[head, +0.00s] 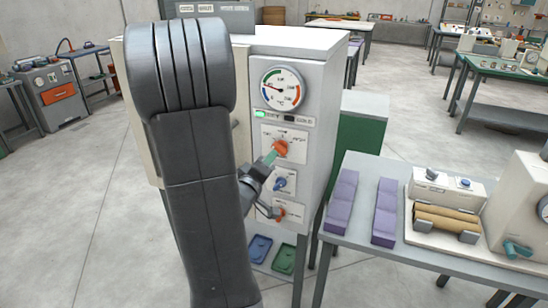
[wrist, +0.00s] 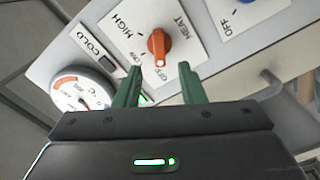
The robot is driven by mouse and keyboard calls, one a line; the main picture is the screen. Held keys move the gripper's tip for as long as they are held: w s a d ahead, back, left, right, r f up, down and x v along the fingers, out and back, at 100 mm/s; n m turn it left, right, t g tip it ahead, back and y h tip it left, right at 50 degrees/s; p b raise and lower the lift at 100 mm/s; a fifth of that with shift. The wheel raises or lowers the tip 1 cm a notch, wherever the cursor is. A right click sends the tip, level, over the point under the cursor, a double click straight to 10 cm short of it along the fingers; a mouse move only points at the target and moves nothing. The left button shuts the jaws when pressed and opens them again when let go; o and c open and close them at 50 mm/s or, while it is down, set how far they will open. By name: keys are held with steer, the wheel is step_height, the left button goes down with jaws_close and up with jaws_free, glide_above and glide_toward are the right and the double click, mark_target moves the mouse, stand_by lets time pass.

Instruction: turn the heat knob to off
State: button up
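In the head view the knob (head: 281,147) sits on the front of the white machine (head: 316,120). My gripper (wrist: 161,73) is open, its two green fingers apart, with nothing between the pads. The tips lie just below the knob in the wrist view, one toward each side; contact is not clear. In the head view my gripper (head: 270,157) is beside the knob.
Below are a blue knob (head: 280,182) and another orange knob (head: 280,213). Above are a round gauge (head: 282,88), a lit green lamp (head: 260,114) and a dark lamp (head: 289,118). A table (head: 340,230) with purple blocks stands at the right.

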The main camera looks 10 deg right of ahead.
mark_target(277, 150)
steer(key=v, duration=0.7)
steer(key=shift+b, duration=0.35)
steer(key=shift+s, duration=0.1)
steer(key=p+x, duration=0.2)
steer(key=x, duration=1.2)
steer(key=shift+s, duration=0.1)
steer(key=shift+a, duration=0.1)
